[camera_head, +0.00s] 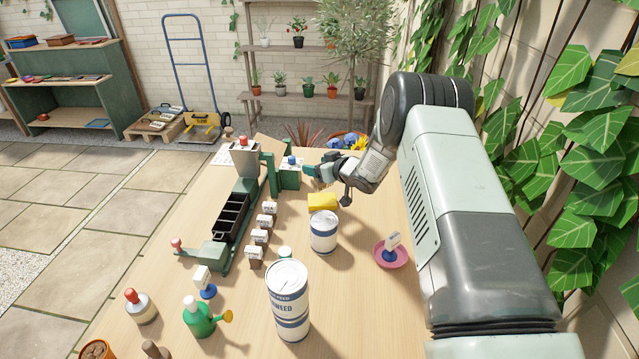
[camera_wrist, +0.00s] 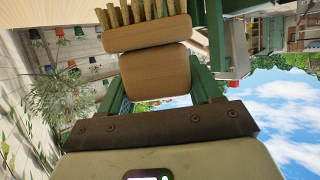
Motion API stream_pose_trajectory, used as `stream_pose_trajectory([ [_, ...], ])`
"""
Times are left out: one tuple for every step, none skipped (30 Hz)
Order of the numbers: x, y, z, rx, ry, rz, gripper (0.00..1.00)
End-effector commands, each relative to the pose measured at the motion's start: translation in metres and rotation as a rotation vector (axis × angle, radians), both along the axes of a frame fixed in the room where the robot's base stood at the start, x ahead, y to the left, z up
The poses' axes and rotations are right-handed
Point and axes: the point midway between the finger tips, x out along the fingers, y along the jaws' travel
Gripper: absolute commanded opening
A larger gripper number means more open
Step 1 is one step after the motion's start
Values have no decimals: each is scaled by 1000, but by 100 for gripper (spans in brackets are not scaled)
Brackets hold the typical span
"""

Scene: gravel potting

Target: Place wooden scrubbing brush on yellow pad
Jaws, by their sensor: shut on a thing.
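The wooden scrubbing brush (camera_wrist: 152,72) fills the middle of the wrist view, with a pale wooden body and tan bristles at the top edge. My gripper (camera_wrist: 158,88) is shut on it, with a green finger on either side. In the head view my gripper (camera_head: 322,171) is over the far part of the table, and the brush there is small and hard to make out. The yellow pad (camera_head: 323,202) lies on the table, nearer the camera than my gripper and behind a white can. Brush and pad appear apart.
The white can (camera_head: 323,234) stands just in front of the pad, and a larger can (camera_head: 289,305) is nearer. A green machine with a dark trough (camera_head: 231,217) and several small labelled blocks stand left of the pad. A pink saucer (camera_head: 391,255) is to the right.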

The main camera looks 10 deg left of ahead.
Motion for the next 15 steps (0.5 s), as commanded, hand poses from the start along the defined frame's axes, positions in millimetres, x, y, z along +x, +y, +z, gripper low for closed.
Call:
stream_pose_trajectory([
  [1,0,-5,0,-1,0,32],
  [1,0,-7,0,-1,0,32],
  [1,0,-10,0,-1,-1,32],
  [0,0,-12,0,-1,-1,32],
  [0,0,-14,0,-1,-1,32],
  [0,0,-18,1,0,-1,32],
  [0,0,-21,0,0,-1,32],
  [0,0,-26,0,0,-1,32],
  [0,0,-32,0,0,-1,32],
  [0,0,-37,1,1,0,32],
  [0,1,-41,1,1,0,32],
  [0,1,-45,1,-1,0,32],
  [0,1,-47,1,-2,0,32],
  [0,1,-48,1,-2,0,32],
  [0,0,-48,1,-3,0,32],
])
